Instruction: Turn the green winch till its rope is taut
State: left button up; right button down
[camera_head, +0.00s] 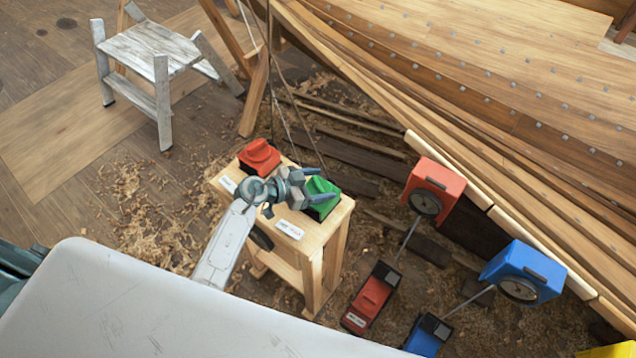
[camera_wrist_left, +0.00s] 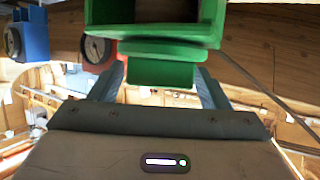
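The green winch (camera_head: 325,210) sits at the right end of a small wooden stand (camera_head: 340,222). My left gripper (camera_head: 321,184) is at the green winch, its fingers apart. In the left wrist view the fingers (camera_wrist_left: 163,82) lie on either side of the winch's green handle (camera_wrist_left: 160,73), with the green housing (camera_wrist_left: 150,32) behind it. Whether the fingers press on the handle or only flank it, I cannot tell. The rope's tautness cannot be judged clearly. My right gripper is not in view.
A red winch (camera_head: 260,157) sits on the stand's other end. A red (camera_head: 436,185) and a blue (camera_head: 523,272) box with dials stand by the plank hull (camera_head: 480,75). A white step stool (camera_head: 150,50) is at upper left. Shavings litter the floor.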

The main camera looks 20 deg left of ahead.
pick_arm(q)
jog(key=c, duration=0.7)
